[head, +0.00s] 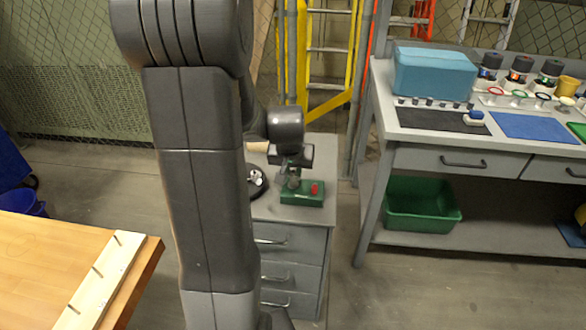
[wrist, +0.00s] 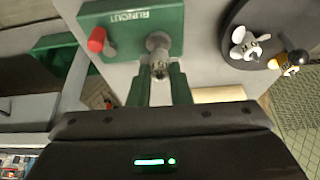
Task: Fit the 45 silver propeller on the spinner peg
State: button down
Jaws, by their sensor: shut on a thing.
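The green runout fixture (wrist: 118,18) has a red button (wrist: 96,39) and a round metal spinner (wrist: 157,40). It also shows in the head view (head: 302,198), on top of a grey drawer cabinet. The propeller's mark is too small to read surely.
A dark round tray (wrist: 232,20) beside the fixture holds another silver propeller (wrist: 246,44) and a black-and-orange one (wrist: 290,62). A grey workbench (head: 376,90) with a blue box (head: 436,73) stands right. A wooden table (head: 40,250) is at lower left.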

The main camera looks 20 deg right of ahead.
jog(key=shift+f+b, duration=0.3)
jog(key=shift+f, duration=0.15)
jog(key=shift+f+b, duration=0.3)
jog(key=shift+b, duration=0.05)
dwell(0.4)
jog(key=c, duration=1.3)
grip_release()
jog(key=shift+o, duration=0.2)
jog(key=w+p+v, duration=0.1)
jog(key=p+v, duration=0.4)
jog(key=v, duration=1.2)
jog(key=shift+d+r, duration=0.35)
jog(key=shift+r, duration=0.2)
